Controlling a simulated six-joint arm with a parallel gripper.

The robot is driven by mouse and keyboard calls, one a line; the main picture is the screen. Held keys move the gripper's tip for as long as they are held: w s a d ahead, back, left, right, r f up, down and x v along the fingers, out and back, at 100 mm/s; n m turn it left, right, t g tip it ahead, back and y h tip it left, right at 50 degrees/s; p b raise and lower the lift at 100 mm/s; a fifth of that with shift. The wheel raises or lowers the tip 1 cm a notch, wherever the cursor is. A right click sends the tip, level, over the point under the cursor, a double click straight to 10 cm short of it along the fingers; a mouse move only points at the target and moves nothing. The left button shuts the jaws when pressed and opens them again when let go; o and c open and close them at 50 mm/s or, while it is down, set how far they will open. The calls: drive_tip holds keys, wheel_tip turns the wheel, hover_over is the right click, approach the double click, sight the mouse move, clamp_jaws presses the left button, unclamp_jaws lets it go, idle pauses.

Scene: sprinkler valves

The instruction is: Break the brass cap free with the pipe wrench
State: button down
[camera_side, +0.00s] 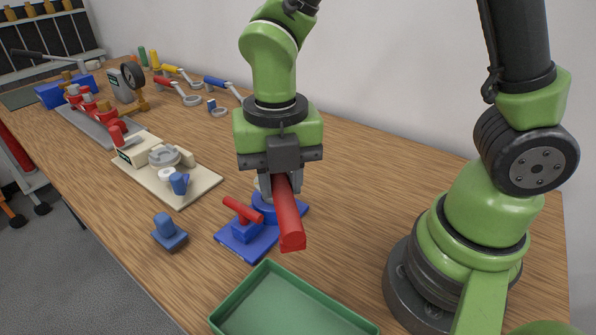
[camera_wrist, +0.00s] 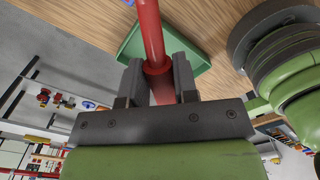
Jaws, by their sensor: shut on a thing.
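My gripper (camera_side: 278,188) points down over the table and is shut on the thick red handle of what looks like the pipe wrench (camera_side: 289,222). The handle slants down toward the viewer, its end in the air near the green tray. In the wrist view my gripper (camera_wrist: 158,72) has a finger on each side of the red handle (camera_wrist: 150,32). The wrench's jaw end is hidden behind the fingers. A blue stand (camera_side: 240,240) with a smaller red bar (camera_side: 243,210) is just below and left of my gripper. I cannot make out the brass cap with certainty.
A green tray (camera_side: 222,309) lies at the front edge. A small blue block (camera_side: 169,233) and a cream board (camera_side: 205,183) with fittings are to the left. Red valves (camera_side: 88,102), a gauge (camera_side: 133,75) and coloured-handled tools stand farther back.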

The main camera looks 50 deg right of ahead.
drive_tip(key=shift+w+a+m, duration=0.2)
drive_tip(key=shift+a+m, duration=0.05)
drive_tip(key=shift+m, duration=0.05)
drive_tip(key=w+a+m, duration=0.2)
drive_tip(key=m, duration=0.1)
drive_tip(key=shift+w, duration=0.4)
drive_tip(key=shift+w+a+m, duration=0.25)
drive_tip(key=shift+w+m, duration=0.1)
drive_tip(key=shift+m, duration=0.35)
drive_tip(key=shift+w+a+m, duration=0.2)
drive_tip(key=shift+w+m, duration=0.4)
drive_tip(key=shift+w, duration=0.05)
drive_tip(key=shift+w+a+m, duration=0.2)
drive_tip(key=shift+w+m, duration=0.4)
